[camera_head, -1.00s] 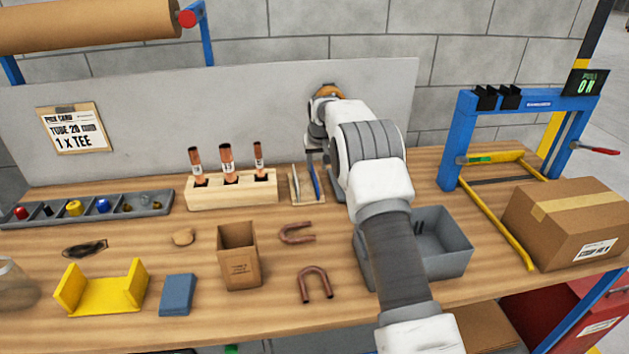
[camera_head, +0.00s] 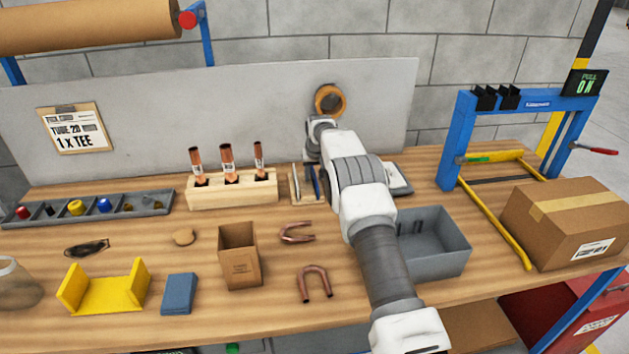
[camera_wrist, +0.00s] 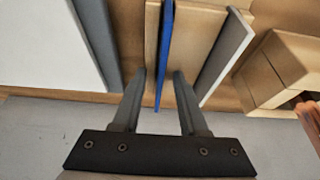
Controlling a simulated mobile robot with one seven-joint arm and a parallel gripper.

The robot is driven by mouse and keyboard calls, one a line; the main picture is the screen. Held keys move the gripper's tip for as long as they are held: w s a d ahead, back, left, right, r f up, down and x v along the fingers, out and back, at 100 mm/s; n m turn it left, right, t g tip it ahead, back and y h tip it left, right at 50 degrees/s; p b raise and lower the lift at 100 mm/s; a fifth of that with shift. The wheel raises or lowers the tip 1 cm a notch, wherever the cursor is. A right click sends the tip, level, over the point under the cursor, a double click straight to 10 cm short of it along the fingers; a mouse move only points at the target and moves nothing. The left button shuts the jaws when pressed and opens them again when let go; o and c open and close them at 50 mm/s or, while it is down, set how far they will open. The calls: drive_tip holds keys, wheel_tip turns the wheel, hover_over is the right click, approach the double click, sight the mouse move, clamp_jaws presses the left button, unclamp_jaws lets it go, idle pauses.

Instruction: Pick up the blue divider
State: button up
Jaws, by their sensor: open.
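The blue divider (camera_wrist: 165,45) stands on edge in a small wooden rack (camera_wrist: 198,32). It also shows in the head view (camera_head: 316,182), partly hidden by my arm. My gripper (camera_wrist: 160,74) is open, with one fingertip on each side of the blue divider's near end. A gap shows on both sides of it, and I cannot tell whether either finger touches. A pale divider (camera_wrist: 226,56) stands in the same rack, to the right and outside my fingers.
A wooden block (camera_head: 232,190) with three copper tubes stands just left of the rack. A white-topped item (camera_head: 399,180) lies close on the right. A grey bin (camera_head: 440,247) and two bent copper tubes (camera_head: 316,284) are nearer the front. The grey backboard (camera_head: 250,105) rises behind.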

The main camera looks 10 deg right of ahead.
clamp_jaws()
idle(0.4)
